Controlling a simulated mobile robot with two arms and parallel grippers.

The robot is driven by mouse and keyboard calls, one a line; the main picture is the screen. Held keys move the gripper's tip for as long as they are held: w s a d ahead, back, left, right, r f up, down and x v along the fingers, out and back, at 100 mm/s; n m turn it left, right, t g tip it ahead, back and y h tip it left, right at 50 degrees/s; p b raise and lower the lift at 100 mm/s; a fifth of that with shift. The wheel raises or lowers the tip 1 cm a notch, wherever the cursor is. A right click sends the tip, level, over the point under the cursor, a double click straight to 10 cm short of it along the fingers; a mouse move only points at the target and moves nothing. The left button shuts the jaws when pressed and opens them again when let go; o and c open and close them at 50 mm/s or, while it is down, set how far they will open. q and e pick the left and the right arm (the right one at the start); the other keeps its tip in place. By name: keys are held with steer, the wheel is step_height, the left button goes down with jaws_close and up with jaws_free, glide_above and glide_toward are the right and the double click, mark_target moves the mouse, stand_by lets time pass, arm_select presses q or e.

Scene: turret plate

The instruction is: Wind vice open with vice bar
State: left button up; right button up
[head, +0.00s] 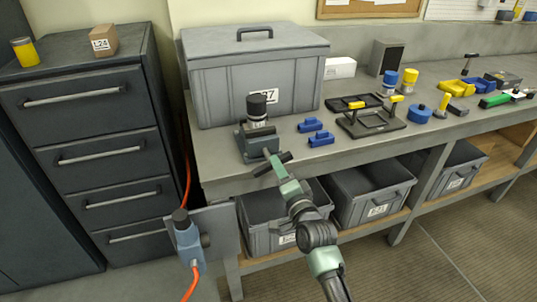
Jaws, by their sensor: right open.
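A small grey-green vice (247,148) stands at the front edge of the workbench, left of the blue parts. A dark-capped cylinder with a pale label (257,108) stands upright at its top. My right gripper (272,164) is open at the vice's front, close to the bench edge, with its arm coming up from the bottom. A short dark bar shape lies across the gripper's tip; I cannot tell whether it is the vice bar or the gripper's own fingers. Contact with the vice is also unclear. My left gripper is not in view.
A large grey lidded bin (225,85) stands behind the vice. Blue blocks (320,138) and a black frame with yellow handles (371,124) lie to the right. Grey crates (372,212) sit below the bench. A blue device with an orange cable (187,238) is at the bench's left end.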

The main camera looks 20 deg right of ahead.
steer(key=w, duration=0.5)
steer(key=shift+w+a+p, duration=0.25)
steer(key=shift+a+p, duration=0.1)
steer(key=shift+w, duration=0.25)
steer(key=shift+f, duration=0.1)
steer(key=shift+w, duration=0.15)
jaws_close()
